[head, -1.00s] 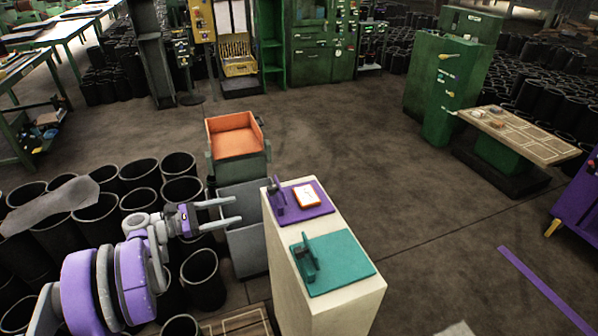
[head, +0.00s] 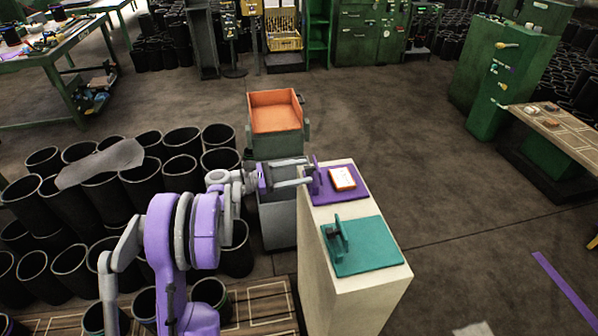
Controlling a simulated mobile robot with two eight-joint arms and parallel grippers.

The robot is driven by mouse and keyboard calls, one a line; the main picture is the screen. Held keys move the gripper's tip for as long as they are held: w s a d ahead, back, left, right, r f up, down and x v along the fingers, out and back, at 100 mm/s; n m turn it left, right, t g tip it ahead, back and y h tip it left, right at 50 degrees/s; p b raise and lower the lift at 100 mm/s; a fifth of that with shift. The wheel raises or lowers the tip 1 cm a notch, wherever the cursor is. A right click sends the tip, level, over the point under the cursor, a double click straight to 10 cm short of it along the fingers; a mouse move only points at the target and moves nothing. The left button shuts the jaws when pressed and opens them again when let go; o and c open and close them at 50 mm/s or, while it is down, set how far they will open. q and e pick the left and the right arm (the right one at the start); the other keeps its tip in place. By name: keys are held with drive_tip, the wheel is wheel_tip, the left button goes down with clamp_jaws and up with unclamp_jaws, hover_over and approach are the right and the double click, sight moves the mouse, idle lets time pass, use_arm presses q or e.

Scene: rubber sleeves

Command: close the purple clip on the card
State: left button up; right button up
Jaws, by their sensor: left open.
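The purple clip (head: 316,172) stands upright at the left edge of a purple plate (head: 350,196) on the cream pedestal. The card (head: 342,178), white with an orange border, lies flat on that plate just right of the clip. My left gripper (head: 309,171) is open, its two fingers pointing right at the clip's left side. The fingertips overlap the clip's edge in the picture; I cannot tell whether they touch it. Part of the clip is hard to make out behind them. My right gripper is not in view.
A teal clip (head: 336,240) on a teal plate (head: 370,250) sits nearer on the same cream pedestal (head: 355,300). An orange-topped cart (head: 275,112) stands behind. Black rubber sleeves (head: 100,195) crowd the left. Open floor lies to the right.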

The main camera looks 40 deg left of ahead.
use_arm(q)
clamp_jaws()
idle(0.3)
drive_tip(key=shift+r, duration=0.1)
